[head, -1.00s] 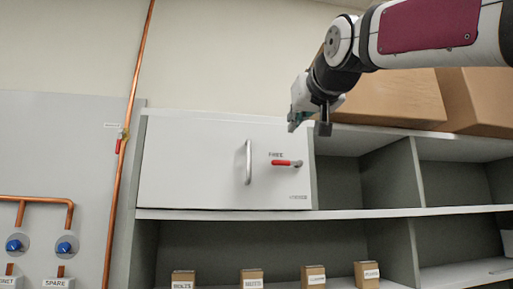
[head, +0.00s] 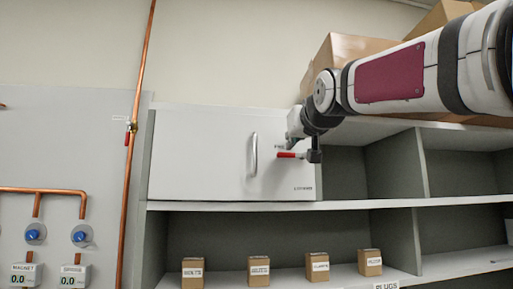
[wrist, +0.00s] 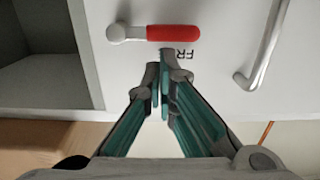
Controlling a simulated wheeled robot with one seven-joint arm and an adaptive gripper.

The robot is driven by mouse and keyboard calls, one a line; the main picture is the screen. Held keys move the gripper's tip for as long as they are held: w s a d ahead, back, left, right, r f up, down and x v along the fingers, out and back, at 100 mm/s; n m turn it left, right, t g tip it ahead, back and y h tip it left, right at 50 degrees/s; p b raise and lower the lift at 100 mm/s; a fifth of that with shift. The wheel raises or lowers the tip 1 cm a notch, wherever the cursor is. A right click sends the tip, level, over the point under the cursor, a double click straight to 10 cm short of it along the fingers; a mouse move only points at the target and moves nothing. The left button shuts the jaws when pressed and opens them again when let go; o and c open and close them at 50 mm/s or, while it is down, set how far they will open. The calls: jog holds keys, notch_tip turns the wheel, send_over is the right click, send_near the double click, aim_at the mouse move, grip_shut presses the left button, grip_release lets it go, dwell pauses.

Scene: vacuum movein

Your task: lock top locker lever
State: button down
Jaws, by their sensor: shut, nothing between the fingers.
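The white top locker door (head: 200,155) is closed against the shelf unit. Its red lever (head: 287,155) lies horizontal, with the red grip to the left in the head view. In the wrist view, which is upside down, the red lever (wrist: 172,33) lies horizontal just past my fingertips, its grey pivot at the left. A partly covered "FR…" label sits between the lever and my fingers. My gripper (wrist: 163,75) is shut and empty, close to the door beside the lever's label side. In the head view my gripper (head: 284,147) hides the label above the lever; contact cannot be told.
A vertical grey door handle (head: 254,155) stands left of the lever. Open shelf compartments (head: 345,175) lie to the right. Labelled small boxes (head: 259,270) stand on the shelf below. Cardboard boxes (head: 350,48) sit on top. A copper pipe (head: 133,130) runs up the wall at left.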

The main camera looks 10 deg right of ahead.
aim_at(285, 157)
jog(key=shift+a+f+n+b, duration=0.3)
jog(key=shift+f+n+b, duration=0.15)
jog(key=shift+n, duration=0.55)
jog(key=shift+w+a+f+n+b, duration=0.1)
jog(key=shift+a+f+n+b, duration=0.25)
jog(key=shift+n, duration=0.55)
notch_tip(285, 157, down, 2)
jog(key=n, duration=0.1)
jog(key=n+b, duration=0.1)
jog(key=n, duration=0.3)
jog(key=shift+a+f+h+b, duration=0.1)
jog(key=shift+f+h+b, duration=0.2)
jog(key=shift+b, duration=0.1)
jog(key=n, duration=0.1)
jog(key=f+n, duration=0.1)
jog(key=n, duration=0.2)
jog(key=shift+d+f, duration=0.3)
jog(key=shift+f, duration=0.05)
jog(key=shift+d+f+n+t+p, duration=0.1)
jog(key=shift+d+f+n, duration=0.15)
jog(key=shift+n, duration=0.6)
jog(key=shift+d+f+n+t+p, duration=0.1)
jog(key=shift+d+f+n+p, duration=0.15)
jog(key=shift+n, duration=0.55)
jog(key=shift+d+f+n+t, duration=0.15)
jog(key=shift+f+n, duration=0.15)
jog(key=shift+n, duration=0.55)
jog(key=shift+a, duration=0.15)
